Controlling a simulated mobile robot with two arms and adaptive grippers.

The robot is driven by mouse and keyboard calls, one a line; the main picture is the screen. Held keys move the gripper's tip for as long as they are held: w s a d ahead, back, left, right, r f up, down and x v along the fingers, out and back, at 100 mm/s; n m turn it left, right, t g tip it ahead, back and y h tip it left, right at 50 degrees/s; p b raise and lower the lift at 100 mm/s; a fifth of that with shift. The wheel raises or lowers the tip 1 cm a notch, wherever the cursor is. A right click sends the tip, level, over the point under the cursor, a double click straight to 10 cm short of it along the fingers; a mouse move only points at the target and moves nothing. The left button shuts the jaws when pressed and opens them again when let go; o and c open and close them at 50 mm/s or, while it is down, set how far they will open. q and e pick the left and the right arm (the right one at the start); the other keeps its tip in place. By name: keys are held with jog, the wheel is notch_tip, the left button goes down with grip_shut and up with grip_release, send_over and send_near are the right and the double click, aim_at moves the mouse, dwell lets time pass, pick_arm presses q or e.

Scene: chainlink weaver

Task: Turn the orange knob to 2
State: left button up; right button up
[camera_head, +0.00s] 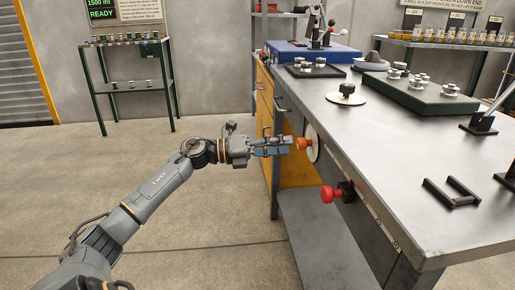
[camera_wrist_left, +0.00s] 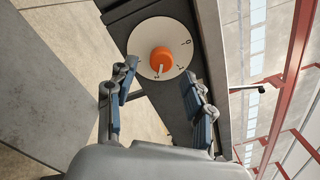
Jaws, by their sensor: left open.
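The orange knob (camera_head: 304,143) sits on a round white dial (camera_head: 314,155) on the side of the workbench. In the left wrist view, the knob (camera_wrist_left: 161,57) shows a pale pointer line on its lower part. The dial (camera_wrist_left: 146,32) carries a 0 at its right and other small marks lower down, too small to read surely. My left gripper (camera_head: 291,145) is level with the knob, pointing at it. In the wrist view, the open fingers (camera_wrist_left: 158,80) stand to either side, just short of the knob, with nothing between them. My right gripper is not in view.
A red knob (camera_head: 328,194) on a black mount juts from the bench's front edge, below and right of the dial. The metal benchtop (camera_head: 391,133) holds trays, metal parts and a black handle (camera_head: 452,193). Open floor lies left of the bench.

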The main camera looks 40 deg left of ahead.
pick_arm(q)
jog(key=v, duration=0.8)
jog(key=shift+s+f, duration=0.1)
jog(key=shift+s, duration=0.05)
